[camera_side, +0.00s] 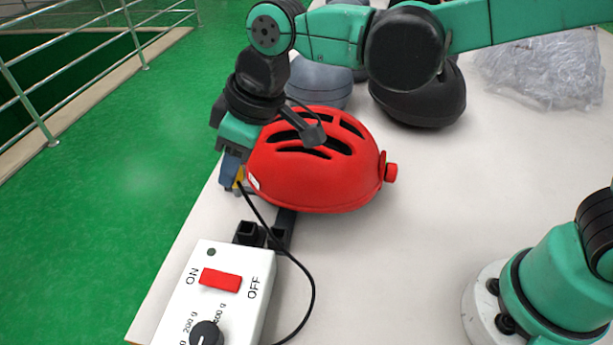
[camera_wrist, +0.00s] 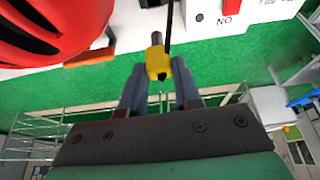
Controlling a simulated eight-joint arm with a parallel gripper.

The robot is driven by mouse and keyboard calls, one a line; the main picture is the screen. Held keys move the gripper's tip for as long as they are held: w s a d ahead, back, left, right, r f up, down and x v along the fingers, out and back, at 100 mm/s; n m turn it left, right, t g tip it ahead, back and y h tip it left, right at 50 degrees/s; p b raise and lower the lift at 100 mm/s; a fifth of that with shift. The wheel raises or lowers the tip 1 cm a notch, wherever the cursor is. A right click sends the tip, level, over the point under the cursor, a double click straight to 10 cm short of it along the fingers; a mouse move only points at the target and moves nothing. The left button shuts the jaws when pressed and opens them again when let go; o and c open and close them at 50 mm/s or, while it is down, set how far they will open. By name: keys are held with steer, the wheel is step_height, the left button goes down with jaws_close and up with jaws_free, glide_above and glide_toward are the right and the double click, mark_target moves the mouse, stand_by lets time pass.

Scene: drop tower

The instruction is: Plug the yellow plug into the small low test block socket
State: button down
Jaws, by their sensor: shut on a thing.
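The yellow plug (camera_wrist: 159,67) is between the fingers of my gripper (camera_wrist: 158,76) in the wrist view, with a grey metal end pointing away and a black cable (camera_wrist: 170,30). In the side view, a bit of the yellow plug (camera_side: 239,176) shows at the fingertips of my gripper (camera_side: 233,182), left of the helmet. My gripper is shut on it, above the table's left edge. Two small dark blocks with square openings, a left one (camera_side: 247,233) and a right one (camera_side: 279,236), stand low behind the white box, below and right of the plug. I cannot tell which is the test block socket.
A red helmet (camera_side: 315,180) sits close beside my gripper. The white control box (camera_side: 235,262) with a red switch (camera_side: 221,280) stands in front. The black cable (camera_side: 312,290) loops right of it. More helmets (camera_side: 418,105) and clear plastic (camera_side: 545,70) lie behind. The table's middle right is free.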

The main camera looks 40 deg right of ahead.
step_height(320, 180, up, 9)
steer(key=shift+r, duration=0.1)
steer(key=shift+s+d+f, duration=0.5)
steer(key=shift+s+f, duration=0.15)
steer(key=shift+f, duration=1.75)
steer(key=shift+s+d+f, duration=0.5)
steer(key=shift+s+f, duration=0.1)
steer(key=shift+f, duration=1.85)
steer(key=shift+s+d+f, duration=0.5)
steer(key=shift+s+f, duration=0.15)
steer(key=shift+f, duration=1.75)
steer(key=shift+f, duration=0.4)
steer(key=shift+f, duration=1.2)
steer(key=shift+f, duration=0.35)
steer(key=c, duration=0.5)
jaws_free()
steer(key=shift+c, duration=0.2)
